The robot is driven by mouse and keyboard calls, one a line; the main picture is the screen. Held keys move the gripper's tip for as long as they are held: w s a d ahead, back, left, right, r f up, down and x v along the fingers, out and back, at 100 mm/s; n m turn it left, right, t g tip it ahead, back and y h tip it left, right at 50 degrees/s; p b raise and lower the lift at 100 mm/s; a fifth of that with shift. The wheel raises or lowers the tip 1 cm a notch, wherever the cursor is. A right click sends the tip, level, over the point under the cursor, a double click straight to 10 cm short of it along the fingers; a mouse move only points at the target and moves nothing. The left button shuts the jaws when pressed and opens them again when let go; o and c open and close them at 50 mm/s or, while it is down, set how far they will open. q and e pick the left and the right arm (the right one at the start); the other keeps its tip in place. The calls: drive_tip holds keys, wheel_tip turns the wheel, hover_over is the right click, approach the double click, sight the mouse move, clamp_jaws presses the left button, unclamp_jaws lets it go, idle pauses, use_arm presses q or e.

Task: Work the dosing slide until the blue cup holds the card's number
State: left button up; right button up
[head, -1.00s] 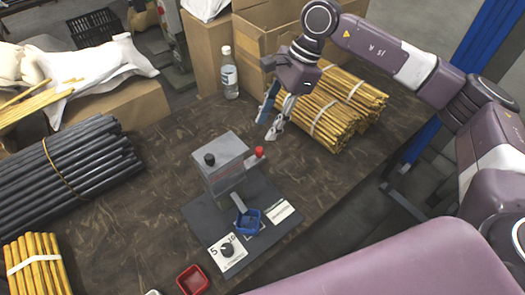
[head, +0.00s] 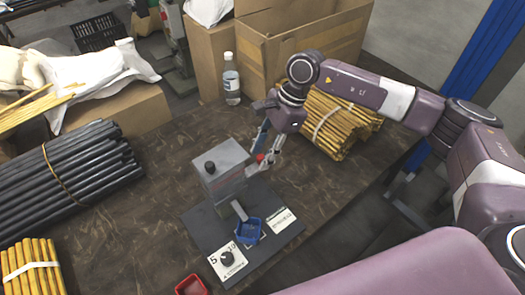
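The dosing device is a grey box (head: 222,170) on a dark base plate (head: 205,226), with a black knob on its top. A red slide knob (head: 260,158) sticks out at its right side. The blue cup (head: 249,231) stands on the plate below a short grey chute (head: 239,210); its contents are too small to tell. A white card (head: 227,262) with black figures, seemingly 5 and 10, and a black dial lies at the plate's front. My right gripper (head: 266,158) is at the red knob, fingers pointing down on either side of it; contact is unclear. My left gripper is not in view.
A red tray (head: 191,286) stands at the front edge of view. Bundles of yellow rods (head: 335,125) lie behind my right gripper, and black rods (head: 70,175) lie at left. A bottle (head: 232,80) and cardboard boxes (head: 300,45) stand at the back.

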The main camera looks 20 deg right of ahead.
sight(250, 171)
clamp_jaws()
drive_tip(key=a, duration=0.2)
drive_tip(key=s+a+b, duration=0.1)
drive_tip(key=shift+s+a, duration=0.1)
drive_tip(key=shift+a, duration=0.25)
unclamp_jaws()
drive_tip(key=shift+a, duration=0.1)
drive_tip(key=shift+d+r, duration=0.2)
drive_tip(key=shift+d, duration=0.05)
drive_tip(key=v, duration=1.1)
drive_tip(key=shift+r, duration=0.3)
